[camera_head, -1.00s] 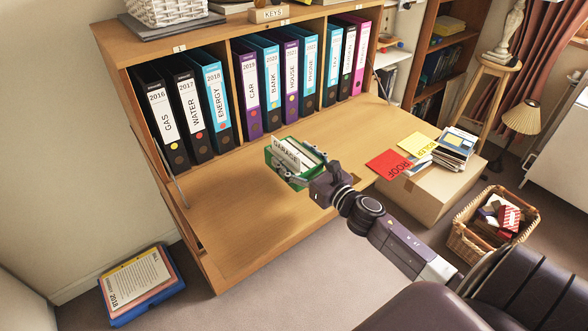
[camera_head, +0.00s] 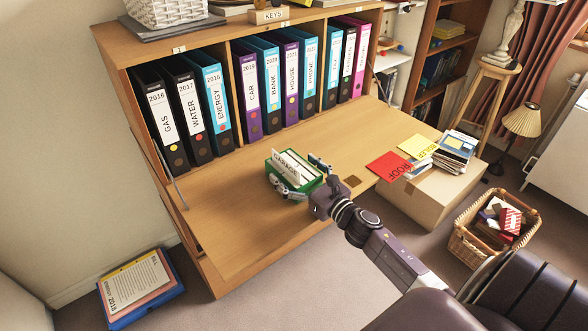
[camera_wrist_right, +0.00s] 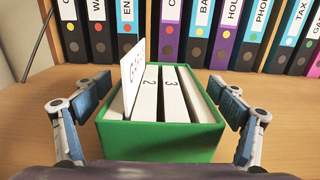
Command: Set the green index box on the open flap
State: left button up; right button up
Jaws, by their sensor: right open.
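The green index box (camera_head: 284,182) holds white cards, one with a tab reading GARAGE. It sits upright on the open flap (camera_head: 225,207), near the middle of the flap's front part. It also shows in the right wrist view (camera_wrist_right: 160,141). My right gripper (camera_head: 299,178) is open around the box. In the right wrist view, one finger stands to each side of the box, with a visible gap on both sides. My left gripper is out of view.
Several ring binders (camera_head: 293,69) stand in the bureau behind the flap. A cardboard box (camera_head: 422,197) with papers and a wicker basket (camera_head: 467,245) stand to the right. The flap's left part is clear.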

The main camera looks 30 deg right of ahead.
aim_at(311, 183)
jog(key=s, duration=0.8)
jog(key=s+d, duration=0.1)
jog(key=s, duration=0.3)
dwell(0.5)
